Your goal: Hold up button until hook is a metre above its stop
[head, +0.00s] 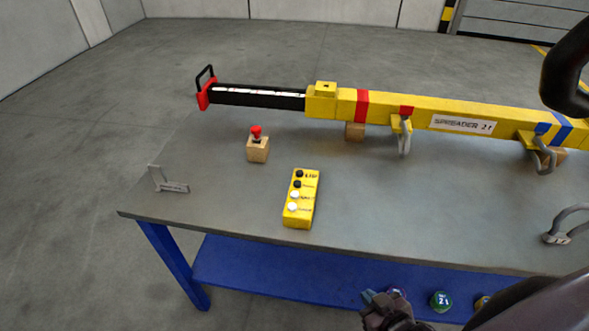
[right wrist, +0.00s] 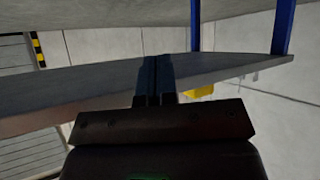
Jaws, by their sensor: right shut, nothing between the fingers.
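A yellow control box (head: 301,199) lies on the grey table, with two black buttons above two white buttons; its small labels are too blurred to read. A yellow thing, likely the same box, shows partly behind the table edge in the right wrist view (right wrist: 199,91). A thick dark curved piece (head: 566,68), possibly the hook, is cut off by the right edge of the head view; no stop is identifiable. My right gripper (head: 368,296) is at the table's front edge, below and right of the box, apart from it. Its fingers are together and empty (right wrist: 155,66). My left gripper is out of view.
A yellow spreader beam (head: 395,109) on wooden blocks spans the back of the table (head: 225,195). A wooden block with a red knob (head: 257,147), a small grey bracket (head: 168,182) and a shackle (head: 565,226) stand nearby. Coloured round items (head: 440,300) sit on the blue lower shelf (head: 290,272).

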